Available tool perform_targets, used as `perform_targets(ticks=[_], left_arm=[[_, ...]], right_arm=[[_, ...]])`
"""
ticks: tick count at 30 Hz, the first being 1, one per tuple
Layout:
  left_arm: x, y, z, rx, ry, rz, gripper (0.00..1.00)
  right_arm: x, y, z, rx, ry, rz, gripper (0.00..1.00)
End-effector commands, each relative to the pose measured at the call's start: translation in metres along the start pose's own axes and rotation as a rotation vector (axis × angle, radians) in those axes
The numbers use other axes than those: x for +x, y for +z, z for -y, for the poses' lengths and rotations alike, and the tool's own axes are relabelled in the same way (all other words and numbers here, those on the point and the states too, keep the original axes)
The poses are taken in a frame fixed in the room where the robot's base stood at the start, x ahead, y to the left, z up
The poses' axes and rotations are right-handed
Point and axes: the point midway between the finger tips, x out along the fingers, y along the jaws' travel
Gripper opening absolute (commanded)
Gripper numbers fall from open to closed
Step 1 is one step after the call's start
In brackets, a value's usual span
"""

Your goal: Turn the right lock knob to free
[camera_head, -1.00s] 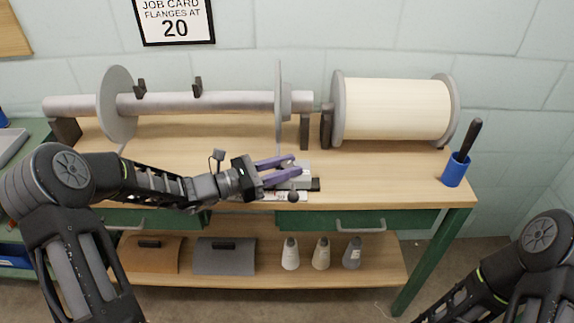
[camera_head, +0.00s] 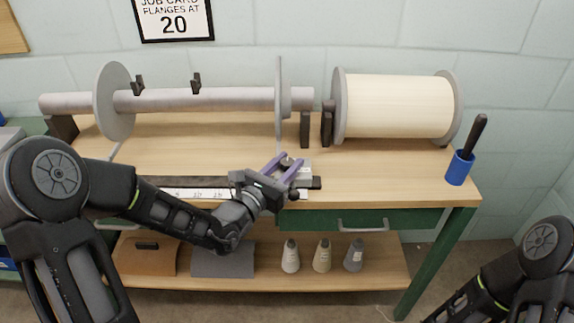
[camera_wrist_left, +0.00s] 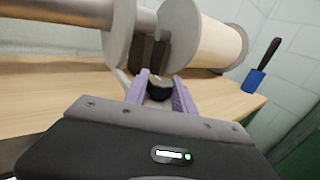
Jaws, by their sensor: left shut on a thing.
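My left gripper (camera_head: 281,169) reaches in from below, with its purple fingers at the grey slider block (camera_head: 304,172) on the ruled rail's right end. In the left wrist view the fingers (camera_wrist_left: 160,92) close on a dark round knob (camera_wrist_left: 159,86), the right lock knob, with a paler top. In the head view the fingers and wrist hide much of the knob, and its turn position cannot be read. The rail (camera_head: 180,188) has a white scale and runs along the table's front edge. Only part of my right arm shows; its gripper is out of view.
A grey beam with flanges (camera_head: 113,100) lies on stands at the back left. A cream-wound spool (camera_head: 398,107) stands at the back right. A blue cup (camera_head: 459,168) with a dark-handled tool is at the right edge. Cones (camera_head: 322,256) stand on the lower shelf.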

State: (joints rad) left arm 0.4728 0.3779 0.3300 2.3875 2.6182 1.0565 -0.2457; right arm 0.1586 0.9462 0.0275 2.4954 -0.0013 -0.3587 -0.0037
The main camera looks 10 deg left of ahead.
Motion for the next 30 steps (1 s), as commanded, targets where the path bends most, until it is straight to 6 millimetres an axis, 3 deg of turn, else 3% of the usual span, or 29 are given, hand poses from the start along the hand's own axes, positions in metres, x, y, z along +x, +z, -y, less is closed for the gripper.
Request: perform_targets(ticks=[10,11,18,30], left_arm=[[0.0002,0.0005,0.0001,-0.001,0.003,0.001,0.00],[0.0002,0.0005,0.0001,-0.001,0.003,0.001,0.34],[0.0003,0.0006,-0.0001,-0.001,0.003,0.001,0.53],[-0.0059,0.0007,-0.0007,0.001,0.003,0.001,0.53]], right_arm=[[0.0000,0.0000,0.0000,0.000,0.000,0.000,0.48],[0.0000,0.0000,0.0000,0.000,0.000,0.000,0.48],[0.0000,0.0000,0.0000,0.000,0.000,0.000,0.48],[-0.0004,0.0000,0.0002,0.000,0.000,0.000,0.48]])
